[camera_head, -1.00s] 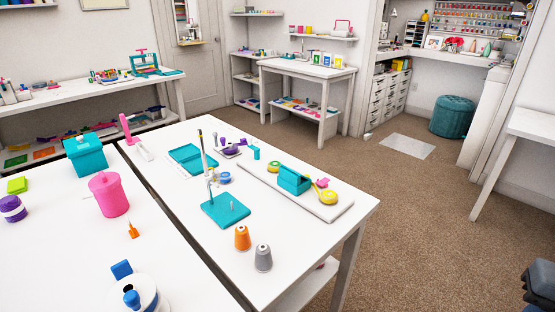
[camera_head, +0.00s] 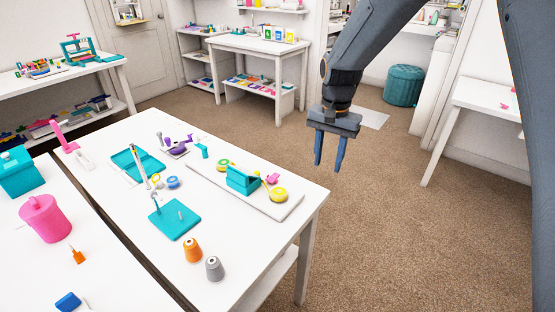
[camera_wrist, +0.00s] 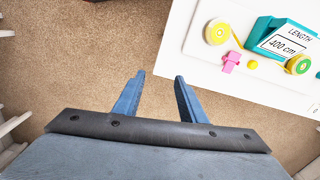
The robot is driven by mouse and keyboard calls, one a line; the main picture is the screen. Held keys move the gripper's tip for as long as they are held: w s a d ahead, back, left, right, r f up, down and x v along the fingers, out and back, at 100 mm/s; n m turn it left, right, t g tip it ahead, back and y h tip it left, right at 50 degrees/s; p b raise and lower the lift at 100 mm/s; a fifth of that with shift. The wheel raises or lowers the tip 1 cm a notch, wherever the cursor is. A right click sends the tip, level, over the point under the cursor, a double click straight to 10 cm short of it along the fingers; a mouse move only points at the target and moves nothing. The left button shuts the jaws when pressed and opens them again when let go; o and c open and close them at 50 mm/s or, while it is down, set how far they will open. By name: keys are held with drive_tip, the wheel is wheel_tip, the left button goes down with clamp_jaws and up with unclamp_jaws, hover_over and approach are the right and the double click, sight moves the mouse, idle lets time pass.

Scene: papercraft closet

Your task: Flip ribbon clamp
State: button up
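A small pink piece (camera_head: 273,178), which looks like the ribbon clamp, sits on a white board (camera_head: 292,205) on the near table. In the wrist view, the pink clamp (camera_wrist: 231,62) shows near a yellow roll (camera_wrist: 217,32) and the teal block (camera_wrist: 285,40), labelled "LENGTH 400 cm". Which way the clamp is turned is too small to tell. My gripper (camera_head: 328,167) is open and empty, to the right of the table's edge over the carpet. Its blue fingers (camera_wrist: 157,77) are apart in the wrist view.
The white table (camera_head: 240,260) also holds a teal base (camera_head: 174,219) with upright pins, an orange cone (camera_head: 192,250), a grey cone (camera_head: 214,268) and a teal tray (camera_head: 138,163). Another white table (camera_head: 495,112) stands at the right. Carpet (camera_head: 390,220) between them is clear.

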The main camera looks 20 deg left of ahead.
drive_tip(key=m+p, duration=0.1)
drive_tip(key=p, duration=0.2)
hover_over(277, 174)
wheel_tip(277, 174, down, 9)
drive_tip(key=shift+w+r+p, duration=0.1)
drive_tip(key=shift+r+p, duration=0.1)
drive_tip(key=shift+p, duration=0.8)
drive_tip(key=shift+c, duration=0.3)
